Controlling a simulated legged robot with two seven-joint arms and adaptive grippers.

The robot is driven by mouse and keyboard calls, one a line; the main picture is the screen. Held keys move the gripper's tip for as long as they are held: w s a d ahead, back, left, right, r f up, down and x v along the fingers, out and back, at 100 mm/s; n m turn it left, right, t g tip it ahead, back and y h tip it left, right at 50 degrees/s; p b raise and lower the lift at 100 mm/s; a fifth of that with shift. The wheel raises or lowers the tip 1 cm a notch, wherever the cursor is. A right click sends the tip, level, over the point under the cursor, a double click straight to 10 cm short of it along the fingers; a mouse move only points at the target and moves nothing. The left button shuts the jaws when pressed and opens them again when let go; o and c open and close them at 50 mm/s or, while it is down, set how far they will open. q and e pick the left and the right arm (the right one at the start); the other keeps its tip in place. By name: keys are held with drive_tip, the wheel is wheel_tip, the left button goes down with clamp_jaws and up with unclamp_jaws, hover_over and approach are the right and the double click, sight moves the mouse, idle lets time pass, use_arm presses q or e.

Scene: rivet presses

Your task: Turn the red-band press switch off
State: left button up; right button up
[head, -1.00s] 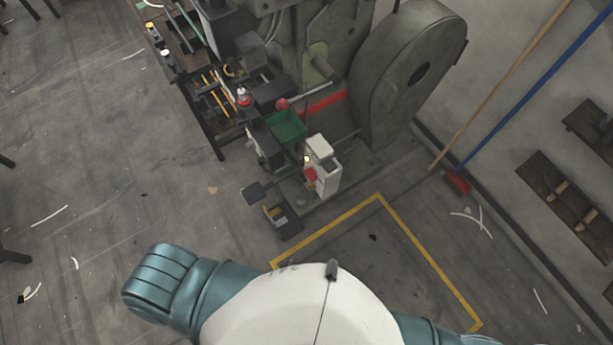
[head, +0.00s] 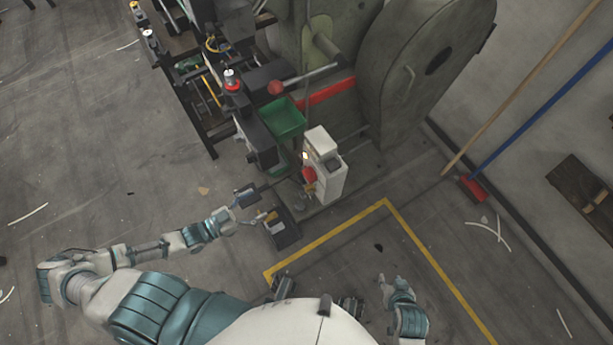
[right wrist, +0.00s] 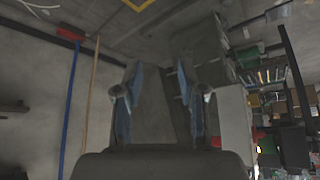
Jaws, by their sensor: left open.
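The press with a red band (head: 328,90) stands at top centre in the head view. At its front is a white control box (head: 327,180) with a red switch part (head: 309,175) and a small lit spot. The switch's exact position is too small to tell. My left gripper (head: 253,208) is open and empty, left of the control box and apart from it, near a dark floor tray (head: 285,238). My right gripper shows in the right wrist view (right wrist: 162,95) with its fingers apart and nothing between them.
A green bin (head: 284,119) sits on the press above the control box. A red broom (head: 472,188) leans by the wall at right. A dark workbench stands at upper left.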

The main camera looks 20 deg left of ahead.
sight(309, 176)
use_arm(q)
drive_tip(key=d+r+b+x, duration=0.1)
drive_tip(key=b+x, duration=0.2)
drive_tip(key=x, duration=1.4)
drive_tip(key=shift+s+r+h, duration=0.2)
drive_tip(key=shift+r+h, duration=0.1)
drive_tip(key=shift+r, duration=0.1)
use_arm(e)
drive_tip(key=w+a+r+t+y, duration=0.1)
drive_tip(key=w+a+r+t, duration=0.2)
drive_tip(key=w+r+t, duration=0.3)
drive_tip(key=shift+w+a+r+t+y, duration=0.25)
drive_tip(key=shift+w+r+t+y, duration=0.15)
drive_tip(key=shift+w, duration=0.75)
use_arm(q)
drive_tip(key=c, duration=1.2)
